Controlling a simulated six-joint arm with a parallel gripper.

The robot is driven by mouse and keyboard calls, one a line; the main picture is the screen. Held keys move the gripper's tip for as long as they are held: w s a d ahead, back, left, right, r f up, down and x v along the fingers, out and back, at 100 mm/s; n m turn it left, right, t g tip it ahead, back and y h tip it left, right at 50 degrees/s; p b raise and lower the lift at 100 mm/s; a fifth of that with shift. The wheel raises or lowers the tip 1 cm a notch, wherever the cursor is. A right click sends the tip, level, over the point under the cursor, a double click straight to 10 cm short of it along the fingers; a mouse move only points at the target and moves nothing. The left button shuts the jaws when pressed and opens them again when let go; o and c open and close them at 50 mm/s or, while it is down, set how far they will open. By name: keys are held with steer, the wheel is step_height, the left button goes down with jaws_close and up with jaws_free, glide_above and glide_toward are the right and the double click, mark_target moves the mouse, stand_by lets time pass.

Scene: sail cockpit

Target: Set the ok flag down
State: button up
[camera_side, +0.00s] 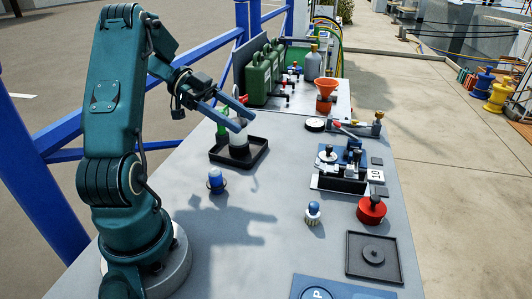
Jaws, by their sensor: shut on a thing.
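My gripper (246,121) has its blue fingers shut on the upper part of a small piece with a pale, rounded body and a dark base, which I take to be the ok flag (238,141). A green upright part (221,130) shows just left of the fingers; I cannot tell whether it belongs to the same piece. The piece is upright over the black tray (217,160) on the grey table. The fingers hide its top. I cannot tell whether its base touches the tray floor.
A blue-topped knob (216,180) stands in front of the tray. Green canisters (256,85) and an orange funnel (326,89) are behind. A blue fixture (345,165), a red round container (371,211), a brush (313,213) and another black tray (360,270) are right. The table's middle is clear.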

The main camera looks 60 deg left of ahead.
steer(key=shift+a+f+t, duration=0.1)
steer(key=shift+f+t, duration=0.3)
steer(key=shift+f, duration=0.1)
steer(key=shift+w+d+f, duration=1.15)
steer(key=shift+d+f, duration=0.25)
steer(key=shift+f, duration=0.35)
steer(key=shift+w+d+f, duration=1.15)
steer(key=shift+d+f, duration=0.25)
steer(key=shift+f, duration=0.3)
steer(key=shift+w+d+f, duration=1.15)
steer(key=shift+d+f, duration=0.25)
steer(key=shift+f, duration=0.35)
steer(key=shift+f, duration=0.15)
steer(key=o, duration=1.4)
